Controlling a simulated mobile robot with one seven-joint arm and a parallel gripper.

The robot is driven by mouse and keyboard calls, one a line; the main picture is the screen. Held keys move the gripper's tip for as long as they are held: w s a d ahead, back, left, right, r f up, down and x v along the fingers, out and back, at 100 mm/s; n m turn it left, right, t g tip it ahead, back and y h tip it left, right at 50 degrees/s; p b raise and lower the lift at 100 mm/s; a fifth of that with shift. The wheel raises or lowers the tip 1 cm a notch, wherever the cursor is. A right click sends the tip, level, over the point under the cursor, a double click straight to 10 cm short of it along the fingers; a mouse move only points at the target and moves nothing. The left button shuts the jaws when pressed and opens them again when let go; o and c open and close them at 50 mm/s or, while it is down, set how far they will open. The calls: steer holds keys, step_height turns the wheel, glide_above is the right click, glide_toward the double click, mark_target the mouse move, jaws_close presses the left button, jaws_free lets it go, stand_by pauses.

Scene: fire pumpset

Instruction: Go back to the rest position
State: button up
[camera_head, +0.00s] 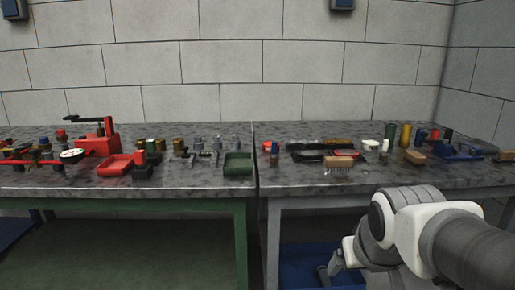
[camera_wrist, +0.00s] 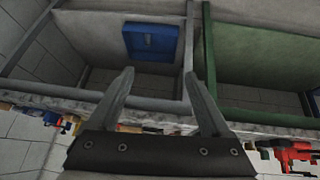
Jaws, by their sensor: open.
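My gripper (camera_wrist: 158,90) shows in the wrist view with its two fingers spread apart and nothing between them. In the head view my arm comes in from the lower right, and its end hangs in front of the right table (camera_head: 330,188), below the level of its top. The fingertips are hard to make out there. The wrist view looks under the tables, and the picture is upside down.
The right table holds a brush (camera_head: 338,161) and several small parts. A blue box (camera_wrist: 150,42) lies beneath it.

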steer(key=s+a+r+g+y+p, duration=0.1)
steer(key=s+a, duration=0.2)
steer(key=s, duration=0.6)
step_height(320, 180, up, 27)
steer(key=p, duration=2.7)
steer(key=shift+r, duration=0.15)
steer(key=shift+w, duration=0.1)
